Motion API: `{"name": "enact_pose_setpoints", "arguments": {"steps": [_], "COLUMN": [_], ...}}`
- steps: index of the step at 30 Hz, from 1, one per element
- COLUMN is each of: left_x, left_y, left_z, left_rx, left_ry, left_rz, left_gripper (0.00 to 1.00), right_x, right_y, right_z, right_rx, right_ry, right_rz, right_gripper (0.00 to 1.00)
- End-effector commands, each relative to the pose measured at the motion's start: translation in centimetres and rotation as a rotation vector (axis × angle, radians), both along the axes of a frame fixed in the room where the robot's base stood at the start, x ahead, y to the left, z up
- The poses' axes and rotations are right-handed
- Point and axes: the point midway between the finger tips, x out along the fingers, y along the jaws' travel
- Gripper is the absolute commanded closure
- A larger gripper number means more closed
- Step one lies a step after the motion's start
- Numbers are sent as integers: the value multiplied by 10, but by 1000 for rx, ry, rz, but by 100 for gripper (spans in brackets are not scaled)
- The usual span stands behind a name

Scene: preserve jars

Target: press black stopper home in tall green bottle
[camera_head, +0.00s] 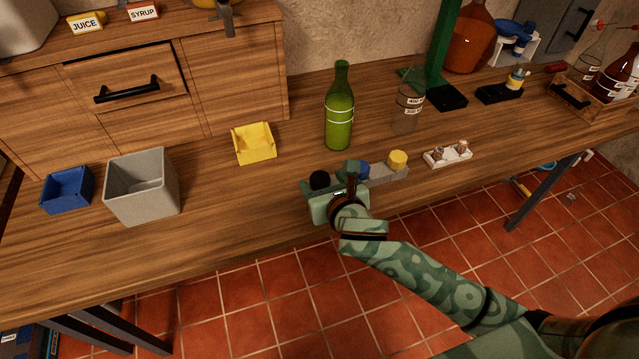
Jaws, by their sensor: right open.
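The tall green bottle (339,118) stands upright on the wooden bench, its neck at the top with no stopper visible in it. A black stopper (319,180) sits at the left end of a low grey rack (383,177) near the bench's front edge. My right gripper (344,180) is over the left part of this rack, just right of the black stopper, and hides part of the rack. It is open. I cannot tell whether it touches the stopper. My left gripper is not in view.
A blue stopper (362,168) and a yellow one (397,160) share the rack. A beaker (408,108) and a green stand (441,55) are right of the bottle. A yellow bin (253,144), grey bin (142,186) and blue bin (67,190) stand left. Bench between bottle and rack is clear.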

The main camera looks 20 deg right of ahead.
Motion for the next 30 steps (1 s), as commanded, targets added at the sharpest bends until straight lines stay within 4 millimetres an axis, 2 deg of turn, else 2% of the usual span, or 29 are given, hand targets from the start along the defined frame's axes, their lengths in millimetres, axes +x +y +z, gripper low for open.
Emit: {"name": "enact_pose_setpoints", "arguments": {"steps": [1,4,12,17,18,26,30], "left_x": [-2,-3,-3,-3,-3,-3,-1], "left_y": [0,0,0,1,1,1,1], "left_z": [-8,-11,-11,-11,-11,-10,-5], "left_rx": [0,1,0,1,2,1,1], "left_ry": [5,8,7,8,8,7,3], "left_rz": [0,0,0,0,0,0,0], "left_gripper": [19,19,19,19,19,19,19], "right_x": [9,19,23,23,23,22,23], "right_y": [1,1,1,1,1,1,1], "right_z": [-7,-11,-10,-10,-10,-9,0], "right_rx": [2,0,1,0,0,0,-1], "right_ry": [2,2,1,1,1,1,-1], "right_rz": [-1,0,1,1,0,0,1], "right_gripper": [37,37,37,81,85,85,85]}}
